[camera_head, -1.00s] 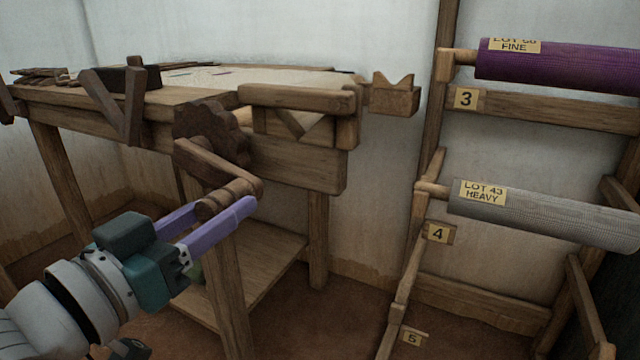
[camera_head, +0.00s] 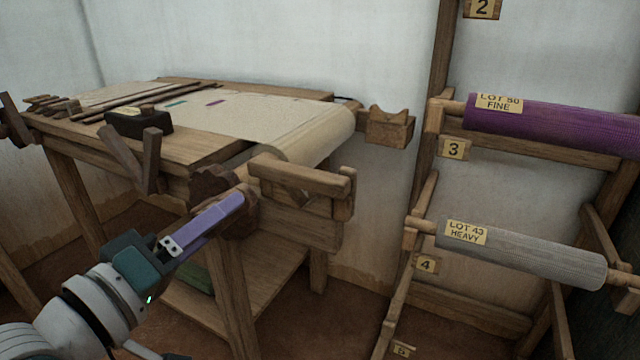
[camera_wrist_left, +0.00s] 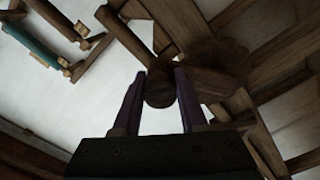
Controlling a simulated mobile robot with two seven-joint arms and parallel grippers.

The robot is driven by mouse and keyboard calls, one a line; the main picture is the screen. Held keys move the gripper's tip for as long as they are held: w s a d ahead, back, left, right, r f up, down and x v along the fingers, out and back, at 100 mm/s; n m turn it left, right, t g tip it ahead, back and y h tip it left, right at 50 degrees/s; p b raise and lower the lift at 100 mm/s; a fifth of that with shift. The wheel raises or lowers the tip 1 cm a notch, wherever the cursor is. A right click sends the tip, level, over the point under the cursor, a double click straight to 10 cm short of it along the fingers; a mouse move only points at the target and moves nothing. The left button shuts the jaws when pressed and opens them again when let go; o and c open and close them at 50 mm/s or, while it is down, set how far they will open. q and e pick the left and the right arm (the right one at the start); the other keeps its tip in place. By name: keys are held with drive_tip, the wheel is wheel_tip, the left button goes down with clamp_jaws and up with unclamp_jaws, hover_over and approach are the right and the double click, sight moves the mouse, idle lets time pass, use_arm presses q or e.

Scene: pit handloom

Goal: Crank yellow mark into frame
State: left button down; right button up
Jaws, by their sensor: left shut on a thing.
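My left gripper (camera_head: 232,202) is shut on the wooden crank handle (camera_wrist_left: 160,90) at the near side of the loom (camera_head: 235,245). In the left wrist view the handle sits between the purple fingers of my left gripper (camera_wrist_left: 159,78). In the head view the fingers cover much of the crank, beside its toothed wooden wheel (camera_head: 207,184). Pale cloth (camera_head: 260,114) lies over the loom top and curves down over its right end. I see no yellow mark. My right gripper is not in view.
A dark block (camera_head: 138,122) and wooden sticks lie on the loom's left part. A rack at the right holds a purple roll (camera_head: 560,127) and a grey roll (camera_head: 520,253). Bare floor shows between loom and rack.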

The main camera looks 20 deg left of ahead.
use_arm(q)
drive_tip(key=shift+a+r+n+p, duration=0.35)
drive_tip(key=shift+r+n, duration=0.15)
drive_tip(key=shift+n, duration=0.1)
drive_tip(key=shift+c, duration=2.2)
unclamp_jaws()
drive_tip(key=s+p, duration=0.1)
drive_tip(key=s, duration=0.8)
drive_tip(key=shift+s+a, duration=0.4)
